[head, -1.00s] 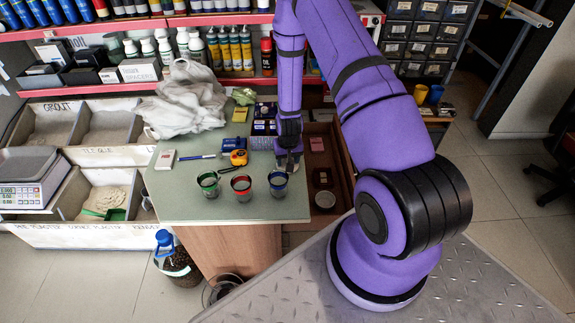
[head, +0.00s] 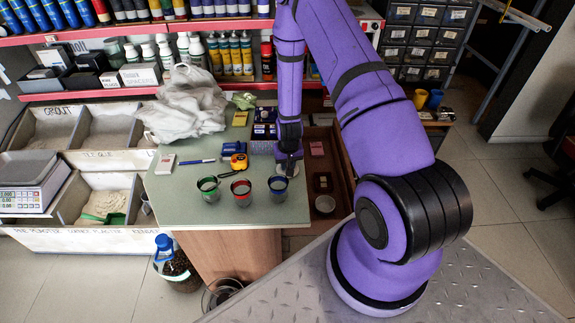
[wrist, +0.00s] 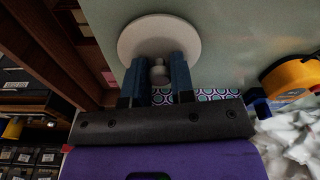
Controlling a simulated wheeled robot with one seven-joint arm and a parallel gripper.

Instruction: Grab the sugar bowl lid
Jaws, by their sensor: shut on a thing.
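The sugar bowl lid (wrist: 135,38) is a pale round disc with a small knob in the wrist view. My gripper (wrist: 158,65) is shut on the knob, with one blue finger on each side of it. In the head view my gripper (head: 289,166) points down at the right edge of the green table top. The lid is small and mostly hidden there. I cannot clearly make out the sugar bowl.
A yellow tape measure (head: 238,161) and white bag (head: 190,105) lie behind. An open drawer (head: 337,165) holding small things is at the right.

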